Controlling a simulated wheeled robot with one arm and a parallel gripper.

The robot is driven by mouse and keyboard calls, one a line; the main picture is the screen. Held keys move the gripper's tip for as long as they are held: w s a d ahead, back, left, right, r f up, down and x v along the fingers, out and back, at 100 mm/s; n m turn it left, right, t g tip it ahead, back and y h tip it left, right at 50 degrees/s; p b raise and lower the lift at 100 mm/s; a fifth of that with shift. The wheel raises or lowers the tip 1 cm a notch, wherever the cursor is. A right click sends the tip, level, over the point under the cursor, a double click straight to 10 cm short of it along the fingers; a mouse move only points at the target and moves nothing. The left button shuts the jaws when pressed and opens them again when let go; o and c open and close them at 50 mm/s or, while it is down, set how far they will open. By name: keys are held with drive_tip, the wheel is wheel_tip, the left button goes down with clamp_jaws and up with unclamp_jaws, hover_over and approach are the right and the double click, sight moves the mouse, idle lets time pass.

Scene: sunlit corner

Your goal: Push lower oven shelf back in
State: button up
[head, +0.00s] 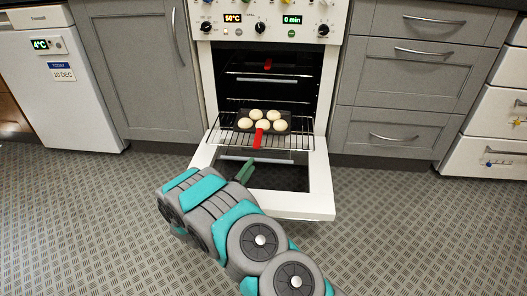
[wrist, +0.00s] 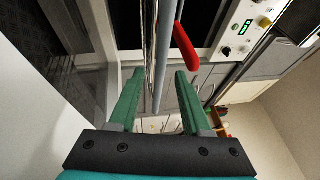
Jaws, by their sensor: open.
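My gripper (head: 247,170) is open, in front of the shelf and above the door. In the wrist view my gripper (wrist: 160,72) has a grey bar (wrist: 167,55) visible between its fingers. I cannot tell whether they touch it.
An upper shelf (head: 262,79) with a red grip (head: 267,64) is inside the oven. Knobs (head: 260,28) and displays are above. Grey cabinets (head: 135,65) and drawers (head: 395,120) stand either side. The patterned floor (head: 90,215) is clear around the door.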

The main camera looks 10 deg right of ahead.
drive_tip(key=x, duration=0.7)
drive_tip(key=shift+w, duration=0.2)
drive_tip(key=shift+d+r, duration=0.1)
clamp_jaws()
idle(1.3)
